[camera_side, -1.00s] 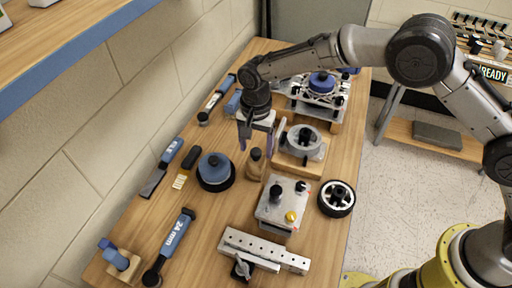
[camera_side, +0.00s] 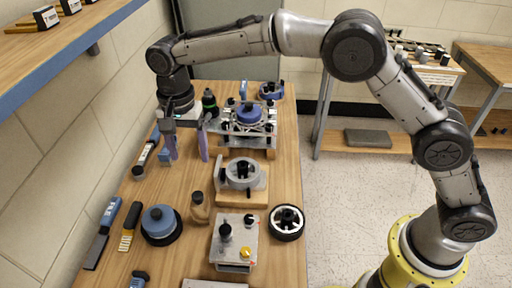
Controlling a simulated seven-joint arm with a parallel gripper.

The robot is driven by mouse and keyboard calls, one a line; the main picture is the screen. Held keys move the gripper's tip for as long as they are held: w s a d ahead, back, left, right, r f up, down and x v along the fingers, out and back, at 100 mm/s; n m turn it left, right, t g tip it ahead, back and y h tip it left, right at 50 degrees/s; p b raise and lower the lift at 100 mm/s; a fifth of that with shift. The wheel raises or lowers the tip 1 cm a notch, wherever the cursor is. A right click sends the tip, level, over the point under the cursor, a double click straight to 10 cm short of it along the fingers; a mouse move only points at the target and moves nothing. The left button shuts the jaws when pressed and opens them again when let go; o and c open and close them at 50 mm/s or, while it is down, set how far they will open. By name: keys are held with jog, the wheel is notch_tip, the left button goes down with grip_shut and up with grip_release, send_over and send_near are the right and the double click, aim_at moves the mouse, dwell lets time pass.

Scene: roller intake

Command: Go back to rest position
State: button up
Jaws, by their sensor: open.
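My gripper (camera_side: 187,158) hangs over the left part of the wooden bench (camera_side: 285,178), in its far half. Its two purple-grey fingers point down and stand apart, with nothing seen between them. A small brown bottle (camera_side: 200,209) with a dark cap stands on the bench, nearer the camera than the fingers and apart from them. My gripper is left of a metal fixture with a blue round top (camera_side: 249,114). A dark bottle with a green band (camera_side: 210,103) shows right beside my wrist.
A grey round vise (camera_side: 242,175), a metal box with knobs (camera_side: 234,241), a black wheel (camera_side: 286,222) and a blue-topped round thing (camera_side: 161,224) stand on the bench. A file (camera_side: 103,235) and a brush (camera_side: 130,228) lie at left, near the wall. A shelf (camera_side: 70,50) juts out above.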

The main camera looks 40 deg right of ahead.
jog(key=s+d+r+m+t+y, duration=0.1)
jog(key=s+d+r+m+t, duration=0.2)
jog(key=d+r, duration=1.2)
jog(key=s+d+r+n+t, duration=0.1)
jog(key=s+d+r, duration=0.25)
jog(key=s, duration=0.25)
jog(key=s+d+r+n+t, duration=0.1)
jog(key=s+d+r+n, duration=0.1)
jog(key=s+d, duration=0.35)
jog(key=s+d+f+n, duration=0.2)
jog(key=s+f+n, duration=0.2)
jog(key=s, duration=0.4)
jog(key=s+d+f+n+h, duration=0.1)
jog(key=s+f+n, duration=0.4)
jog(key=s+f, duration=0.2)
jog(key=shift+s+d+f+t, duration=0.2)
jog(key=shift+s+d+t, duration=0.15)
jog(key=shift+s, duration=0.55)
